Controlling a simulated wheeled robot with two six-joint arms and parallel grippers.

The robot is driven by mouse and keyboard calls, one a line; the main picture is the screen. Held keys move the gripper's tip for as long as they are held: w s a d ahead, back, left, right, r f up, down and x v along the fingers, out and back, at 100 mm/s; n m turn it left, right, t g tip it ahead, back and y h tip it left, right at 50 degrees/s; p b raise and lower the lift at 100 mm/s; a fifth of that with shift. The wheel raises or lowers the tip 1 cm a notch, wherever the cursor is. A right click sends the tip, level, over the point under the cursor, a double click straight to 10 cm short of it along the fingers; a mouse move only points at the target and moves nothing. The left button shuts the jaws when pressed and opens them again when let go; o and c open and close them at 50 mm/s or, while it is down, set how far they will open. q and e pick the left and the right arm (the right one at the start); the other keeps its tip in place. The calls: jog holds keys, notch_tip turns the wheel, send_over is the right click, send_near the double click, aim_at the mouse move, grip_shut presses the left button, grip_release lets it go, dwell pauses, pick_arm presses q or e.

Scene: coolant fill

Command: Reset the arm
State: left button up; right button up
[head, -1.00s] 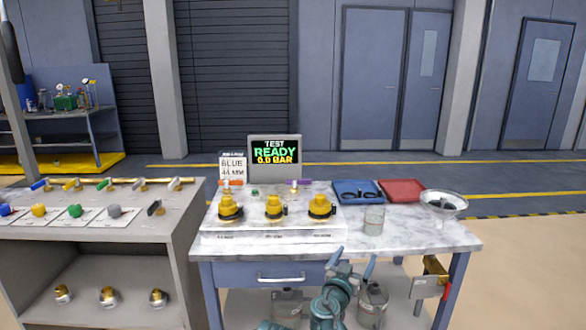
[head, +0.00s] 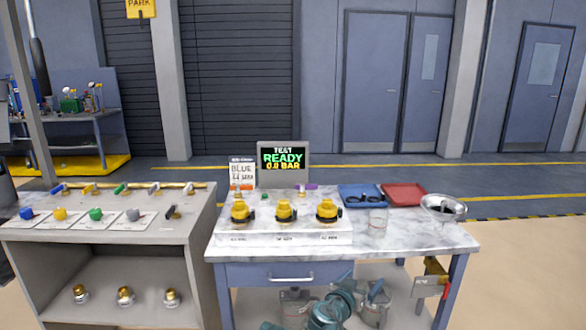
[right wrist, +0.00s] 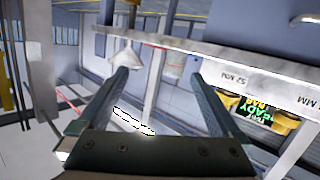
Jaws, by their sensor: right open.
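My right gripper (head: 361,284) is low in the head view, in front of the marble-topped workbench (head: 400,243) and below its top edge. It is a teal gripper with two fingers spread apart. In the right wrist view the gripper (right wrist: 161,78) is open with nothing between its fingers, and the bench edge crosses that view at a slant. My left gripper is not in view.
A grey shelf unit (head: 190,250) adjoins left.

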jog(key=s+a+n+g+y+p, duration=0.4)
jog(key=s+a+g+p, duration=0.2)
jog(key=s, duration=0.5)
jog(key=s+a+n+g+y+p, duration=0.4)
jog(key=s+a+n+g+p, duration=0.1)
jog(key=s+p, duration=0.4)
jog(key=s+a+g, duration=0.1)
jog(key=s, duration=0.1)
jog(key=shift+s+a+f+n+g+p, duration=0.2)
jog(key=shift+s+a+n+g+p, duration=0.1)
jog(key=shift+s+a+g+p, duration=0.1)
